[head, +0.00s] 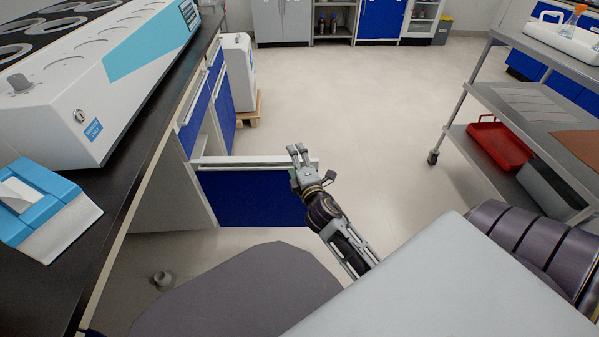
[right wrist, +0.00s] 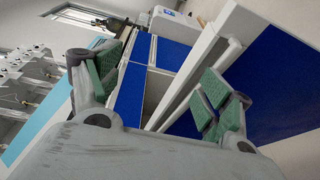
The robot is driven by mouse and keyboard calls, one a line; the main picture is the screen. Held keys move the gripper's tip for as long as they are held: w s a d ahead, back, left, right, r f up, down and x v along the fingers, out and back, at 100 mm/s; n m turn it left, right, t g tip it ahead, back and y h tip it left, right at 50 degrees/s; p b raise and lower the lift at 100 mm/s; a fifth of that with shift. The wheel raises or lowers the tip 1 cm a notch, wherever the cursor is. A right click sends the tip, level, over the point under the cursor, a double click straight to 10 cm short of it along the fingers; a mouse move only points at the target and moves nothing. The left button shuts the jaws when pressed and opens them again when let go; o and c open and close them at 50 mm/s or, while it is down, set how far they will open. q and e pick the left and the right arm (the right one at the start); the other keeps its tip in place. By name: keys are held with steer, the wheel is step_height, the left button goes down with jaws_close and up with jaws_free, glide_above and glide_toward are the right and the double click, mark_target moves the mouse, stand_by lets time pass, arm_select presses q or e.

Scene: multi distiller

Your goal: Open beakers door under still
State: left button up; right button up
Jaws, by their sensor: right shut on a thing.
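The still (head: 110,85), a long white machine with a light-blue stripe, stands on the dark counter at the left. A blue cabinet door (head: 250,200) with a pale bar along its top stands swung out from the cabinet under the counter. My right gripper (head: 300,155) is at the door's free end, shut on the door by its edge or bar. In the right wrist view, the green-padded fingers (right wrist: 160,85) show beside the door (right wrist: 265,75) and its pale bar; the exact contact is unclear. The cabinet inside is mostly hidden. My left gripper is out of view.
Other blue fronts (head: 222,85) lie further along the counter. A white unit (head: 238,70) on a wooden pallet stands behind them. A grey metal cart (head: 515,95) with a red tray (head: 497,145) is at the right. The floor between is clear.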

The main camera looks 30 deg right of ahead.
steer(key=shift+s+a+r, duration=0.15)
steer(key=shift+s+r, duration=0.2)
steer(key=c, duration=0.6)
steer(key=shift+s+a+f, duration=0.1)
steer(key=shift+s+f, duration=0.05)
steer(key=shift+s, duration=0.1)
steer(key=shift+c, duration=0.3)
steer(key=shift+s+a+f+b, duration=0.15)
steer(key=shift+s+a, duration=0.15)
steer(key=shift+s, duration=0.5)
steer(key=shift+s+a+f+b, duration=0.15)
steer(key=shift+s+a, duration=0.15)
steer(key=shift+s, duration=0.5)
